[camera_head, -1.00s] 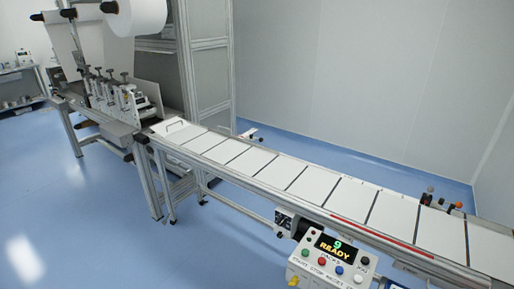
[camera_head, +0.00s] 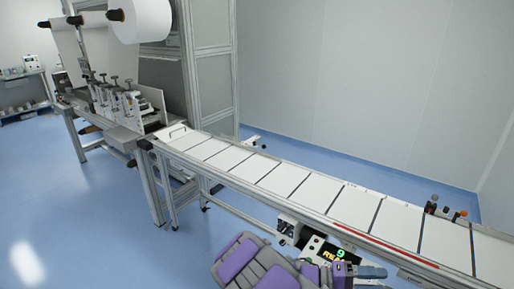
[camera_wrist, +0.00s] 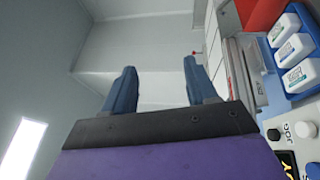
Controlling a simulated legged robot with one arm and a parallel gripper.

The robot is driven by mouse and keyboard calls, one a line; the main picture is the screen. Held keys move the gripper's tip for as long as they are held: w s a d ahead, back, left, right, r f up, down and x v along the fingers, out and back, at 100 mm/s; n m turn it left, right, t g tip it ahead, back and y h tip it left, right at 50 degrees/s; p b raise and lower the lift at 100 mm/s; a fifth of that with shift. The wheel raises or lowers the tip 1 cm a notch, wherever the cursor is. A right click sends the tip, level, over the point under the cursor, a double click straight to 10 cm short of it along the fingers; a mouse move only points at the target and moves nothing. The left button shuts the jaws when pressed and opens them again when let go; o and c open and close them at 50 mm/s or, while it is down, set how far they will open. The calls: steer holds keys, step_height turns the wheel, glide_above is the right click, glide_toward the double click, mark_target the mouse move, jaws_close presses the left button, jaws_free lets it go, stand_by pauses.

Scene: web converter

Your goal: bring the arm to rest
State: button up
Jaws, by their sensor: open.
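My purple and grey arm (camera_head: 245,262) shows along the bottom of the head view, in front of the conveyor. My gripper (camera_head: 372,271) is at its right end, beside the control box, and partly covers that box. In the wrist view, the two blue fingers of my gripper (camera_wrist: 158,68) stand wide apart. Nothing is between them, and pale wall surfaces show beyond.
The conveyor (camera_head: 262,168) carries a row of white sheets from the roll-fed machine (camera_head: 118,100). The control box (camera_head: 318,247) is close to my gripper. In the wrist view, a blue tray (camera_wrist: 272,92) holds white containers at right. Blue floor (camera_head: 85,215) is clear at left.

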steer(key=s+r+m+g+y, duration=0.25)
steer(key=s+y, duration=0.25)
steer(key=s, duration=0.3)
steer(key=s+r+m+g+y, duration=0.1)
steer(key=s+r+y, duration=0.2)
steer(key=s+y, duration=0.35)
steer(key=s+a+n+t+y, duration=0.2)
steer(key=s+a+y, duration=0.2)
steer(key=a, duration=0.3)
steer(key=s+a+r+n+t+y, duration=0.1)
steer(key=s+a+n+t+y, duration=0.1)
steer(key=s+a, duration=0.4)
steer(key=a+t+y, duration=0.1)
steer(key=a, duration=0.1)
steer(key=shift+s+a+n+y, duration=0.3)
steer(key=shift+n+y, duration=0.05)
steer(key=shift+t, duration=0.25)
